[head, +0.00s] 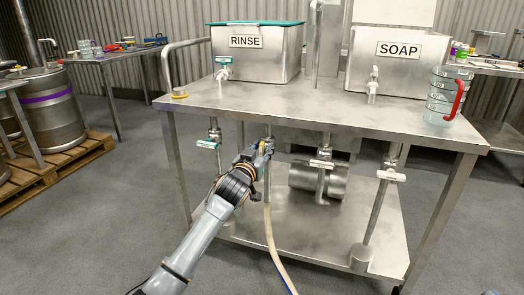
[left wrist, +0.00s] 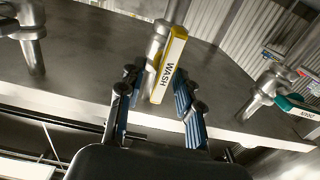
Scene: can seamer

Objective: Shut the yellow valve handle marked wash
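The yellow valve handle (left wrist: 168,68) with the white WASH label shows in the left wrist view, beside a metal pipe. It looks roughly in line with the pipe in that view, but its exact angle is hard to tell. My left gripper (left wrist: 158,82) is open, with one blue-padded finger on each side of the handle; I cannot tell if either finger touches it. In the head view my left gripper (head: 264,147) is under the front of the steel table, at the middle pipe, and mostly hides the handle.
A teal valve handle (head: 208,144) is left of my gripper, and white handles (head: 320,164) (head: 390,175) are to the right. A pale hose (head: 272,240) hangs below. The steel table (head: 300,108) overhangs the valves. A jug with a red handle (head: 440,100) stands at its right.

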